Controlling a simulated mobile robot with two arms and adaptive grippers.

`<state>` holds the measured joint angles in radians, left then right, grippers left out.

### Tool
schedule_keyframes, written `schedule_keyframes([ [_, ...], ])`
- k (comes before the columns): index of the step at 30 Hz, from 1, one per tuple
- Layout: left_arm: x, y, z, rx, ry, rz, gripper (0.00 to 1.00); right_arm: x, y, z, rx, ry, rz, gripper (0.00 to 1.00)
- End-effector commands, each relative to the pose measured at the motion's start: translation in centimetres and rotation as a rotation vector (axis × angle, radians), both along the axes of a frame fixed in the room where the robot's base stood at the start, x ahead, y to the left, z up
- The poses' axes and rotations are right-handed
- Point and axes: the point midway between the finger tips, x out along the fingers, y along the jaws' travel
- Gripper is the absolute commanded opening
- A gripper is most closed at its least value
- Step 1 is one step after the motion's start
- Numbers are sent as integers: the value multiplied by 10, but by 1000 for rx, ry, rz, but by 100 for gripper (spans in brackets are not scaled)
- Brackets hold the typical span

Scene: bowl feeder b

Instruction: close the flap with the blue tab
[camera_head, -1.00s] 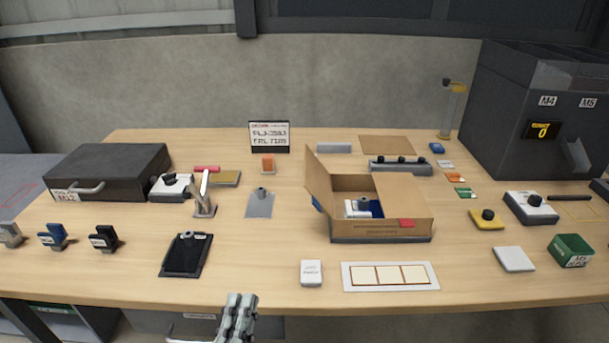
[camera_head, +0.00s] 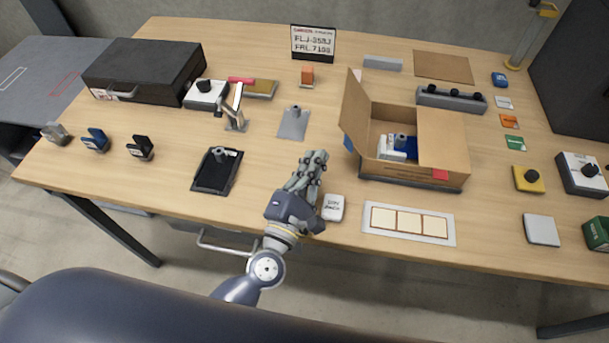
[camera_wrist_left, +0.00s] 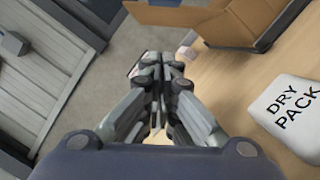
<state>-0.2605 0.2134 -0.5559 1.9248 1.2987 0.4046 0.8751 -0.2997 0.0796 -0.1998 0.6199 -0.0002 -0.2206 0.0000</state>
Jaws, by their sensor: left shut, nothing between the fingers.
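The cardboard box (camera_head: 410,175) stands open right of the table's middle. Its left flap (camera_head: 356,112) stands up and leans outward, with the blue tab (camera_head: 348,143) low on its outer side. The right flap (camera_head: 443,140) lies flat over the right half, with a red tab (camera_head: 440,174) at the front. Inside are a white item (camera_head: 392,154) and something blue. My left gripper (camera_head: 316,157) is shut and empty, left of the box and apart from it. In the left wrist view its fingers (camera_wrist_left: 158,62) are together, with part of the box (camera_wrist_left: 185,16) beyond.
A white dry pack (camera_head: 333,207) lies just right of my left gripper; it also shows in the wrist view (camera_wrist_left: 292,108). A white strip with three cards (camera_head: 408,223) lies in front of the box. A grey plate (camera_head: 294,122) and black tray (camera_head: 216,170) lie to the left.

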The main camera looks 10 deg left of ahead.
Motion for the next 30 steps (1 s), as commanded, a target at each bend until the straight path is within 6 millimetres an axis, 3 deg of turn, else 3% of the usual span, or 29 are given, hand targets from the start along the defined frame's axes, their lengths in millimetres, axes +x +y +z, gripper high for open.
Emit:
schedule_keyframes([
  [1,11,-2,5,-2,-2,2,0,0,0,5,0,0,0,0],
  [9,8,-30,23,-2,0,1,0,0,0,21,0,0,0,0],
  [23,8,-34,24,1,0,1,0,0,0,22,0,-1,0,0],
  [30,8,-35,30,40,1,1,0,0,0,34,0,-1,0,0],
])
